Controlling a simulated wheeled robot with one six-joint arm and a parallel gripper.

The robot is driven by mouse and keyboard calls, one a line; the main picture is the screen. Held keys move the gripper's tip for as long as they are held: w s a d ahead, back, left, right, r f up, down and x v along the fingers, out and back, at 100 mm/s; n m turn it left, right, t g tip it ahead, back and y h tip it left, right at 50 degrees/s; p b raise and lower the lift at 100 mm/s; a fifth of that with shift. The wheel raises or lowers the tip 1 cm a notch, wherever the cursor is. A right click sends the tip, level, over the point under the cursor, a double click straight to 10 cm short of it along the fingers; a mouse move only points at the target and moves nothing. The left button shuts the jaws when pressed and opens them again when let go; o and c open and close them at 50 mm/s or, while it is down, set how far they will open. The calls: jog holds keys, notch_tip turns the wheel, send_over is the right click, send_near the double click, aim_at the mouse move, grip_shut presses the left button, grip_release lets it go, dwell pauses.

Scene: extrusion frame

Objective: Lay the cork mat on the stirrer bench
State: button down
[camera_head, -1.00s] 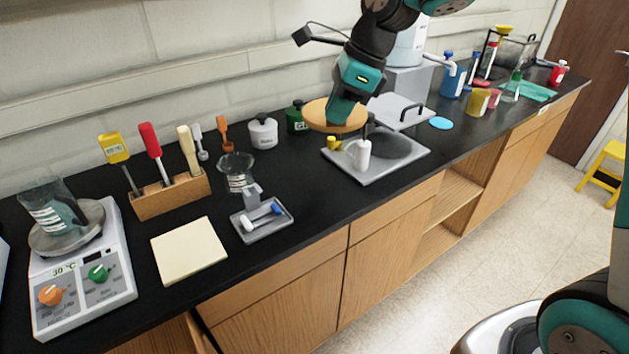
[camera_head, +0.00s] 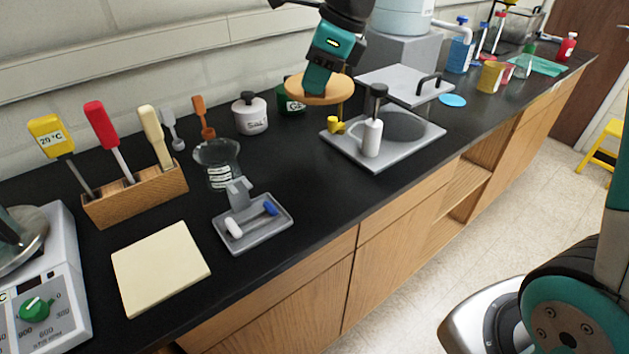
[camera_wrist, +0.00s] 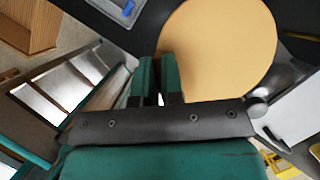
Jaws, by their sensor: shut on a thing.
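The cork mat (camera_head: 297,90) is a round tan disc. My gripper (camera_head: 317,88) is shut on its edge and holds it in the air above the black bench, at the back by the wall. In the wrist view the mat (camera_wrist: 222,45) lies beyond the fingertips (camera_wrist: 160,72), gripped at its near edge. The black bench top (camera_head: 300,190) runs along the wall. A white stirrer hotplate (camera_head: 55,285) with a green knob stands on it at the far left, partly cut off by the picture edge.
A cream pad (camera_head: 160,265) lies on the bench, beside a small grey tray (camera_head: 262,238). A wooden tool rack (camera_head: 135,195), a glass beaker (camera_head: 217,165) and a white jar (camera_head: 250,115) stand behind. A grey plate with a white-handled tool (camera_head: 371,140) lies right. Bare bench shows between tray and plate.

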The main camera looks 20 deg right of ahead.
jog(key=shift+w+f, duration=0.1)
jog(key=shift+f, duration=0.5)
notch_tip(320, 180, down, 20)
jog(key=shift+r, duration=0.1)
jog(key=c, duration=1.3)
grip_release()
jog(key=shift+o, duration=0.2)
